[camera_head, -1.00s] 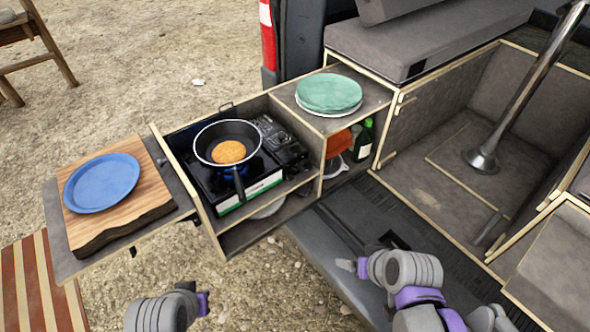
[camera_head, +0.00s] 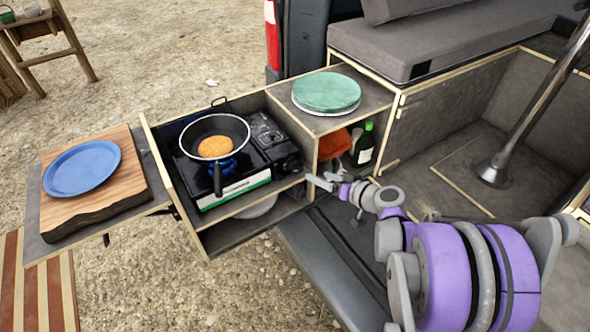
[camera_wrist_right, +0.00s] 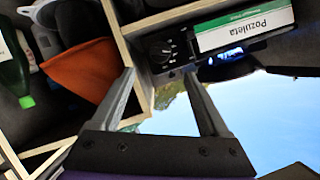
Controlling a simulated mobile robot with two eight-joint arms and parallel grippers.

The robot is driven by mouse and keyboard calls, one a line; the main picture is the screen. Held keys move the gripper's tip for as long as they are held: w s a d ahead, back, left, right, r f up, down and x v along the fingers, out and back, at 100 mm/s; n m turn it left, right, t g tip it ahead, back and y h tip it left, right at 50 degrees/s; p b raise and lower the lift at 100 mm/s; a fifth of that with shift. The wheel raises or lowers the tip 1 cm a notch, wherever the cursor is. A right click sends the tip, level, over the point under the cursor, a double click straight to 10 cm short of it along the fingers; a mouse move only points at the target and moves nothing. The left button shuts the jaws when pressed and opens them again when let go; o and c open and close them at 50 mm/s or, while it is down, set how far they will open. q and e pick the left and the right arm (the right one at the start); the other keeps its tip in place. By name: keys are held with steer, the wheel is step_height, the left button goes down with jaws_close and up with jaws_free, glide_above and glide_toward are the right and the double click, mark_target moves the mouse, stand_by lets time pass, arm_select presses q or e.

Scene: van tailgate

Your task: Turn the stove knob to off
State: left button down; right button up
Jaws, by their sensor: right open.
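The camping stove (camera_head: 272,142) sits in the pull-out drawer, with a blue flame lit under a black pan (camera_head: 238,127) holding a round golden patty (camera_head: 215,147). In the right wrist view, the dark knob (camera_wrist_right: 163,49) with white markings is on the stove's front, beside the green-and-white label (camera_wrist_right: 244,27). My right gripper (camera_head: 321,182) is open and empty, just right of the stove's front. In the wrist view its two fingers (camera_wrist_right: 159,74) point toward the knob and are apart from it. My left gripper is out of view.
A wooden partition (camera_wrist_right: 127,48) stands close beside the knob. An orange cloth (camera_head: 335,144) and a green bottle (camera_head: 364,144) are in the neighbouring compartment, under green plates (camera_head: 326,91). A blue plate (camera_head: 82,168) lies on a wooden board (camera_head: 120,185) at left.

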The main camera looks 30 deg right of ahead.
mark_target(299, 168)
steer(key=x, duration=0.9)
steer(key=shift+w+f, duration=0.1)
steer(key=shift+c, duration=0.3)
jaws_close()
